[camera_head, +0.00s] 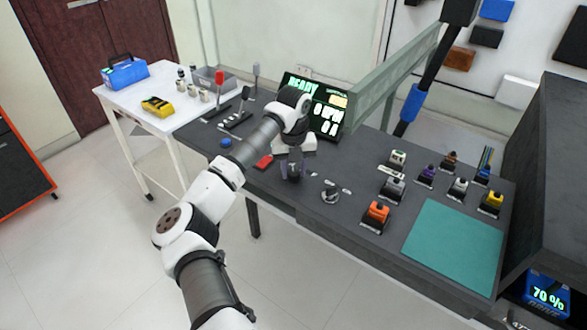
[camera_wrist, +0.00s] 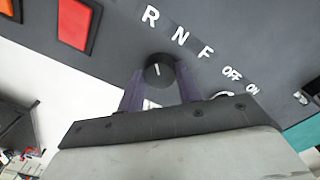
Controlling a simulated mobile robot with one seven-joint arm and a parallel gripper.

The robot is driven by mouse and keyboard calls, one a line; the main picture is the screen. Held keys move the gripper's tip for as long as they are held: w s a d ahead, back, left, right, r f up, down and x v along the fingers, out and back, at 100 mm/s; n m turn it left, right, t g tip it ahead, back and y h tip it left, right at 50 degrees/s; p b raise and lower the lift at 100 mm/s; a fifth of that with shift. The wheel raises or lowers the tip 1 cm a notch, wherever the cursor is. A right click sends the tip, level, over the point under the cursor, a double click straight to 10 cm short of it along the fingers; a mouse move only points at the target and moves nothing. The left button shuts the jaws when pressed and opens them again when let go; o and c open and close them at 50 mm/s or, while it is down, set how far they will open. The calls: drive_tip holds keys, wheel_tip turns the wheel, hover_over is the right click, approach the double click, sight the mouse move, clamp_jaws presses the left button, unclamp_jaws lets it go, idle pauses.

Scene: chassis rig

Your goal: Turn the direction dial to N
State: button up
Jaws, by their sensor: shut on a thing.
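The direction dial (camera_wrist: 158,70) is a round black knob with a short white pointer line. White letters R (camera_wrist: 150,16), N (camera_wrist: 181,36) and F (camera_wrist: 206,53) run in an arc beyond it. The line looks nearly upright in the wrist view, closer to R than to N. My gripper (camera_wrist: 160,84) has its two purple fingers on either side of the knob and is shut on it. In the head view my gripper (camera_head: 293,172) points down at the dark bench (camera_head: 345,218), and the dial is mostly hidden there.
A red rectangular part (camera_head: 264,162) lies left of my gripper. A round metallic knob (camera_head: 331,195) stands to its right, near OFF and ON lettering (camera_wrist: 231,73). A screen (camera_head: 327,118) and a green-grey rail (camera_head: 395,75) stand behind. Several coloured blocks and a teal mat (camera_head: 455,245) are farther right.

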drive_tip(key=shift+m, duration=0.3)
drive_tip(key=m+b, duration=0.2)
drive_tip(key=m, duration=0.1)
drive_tip(key=shift+w+f, duration=0.1)
drive_tip(key=m+b, duration=0.2)
drive_tip(key=m, duration=0.2)
drive_tip(key=shift+m, duration=0.4)
drive_tip(key=o, duration=1)
drive_tip(key=shift+r, duration=0.2)
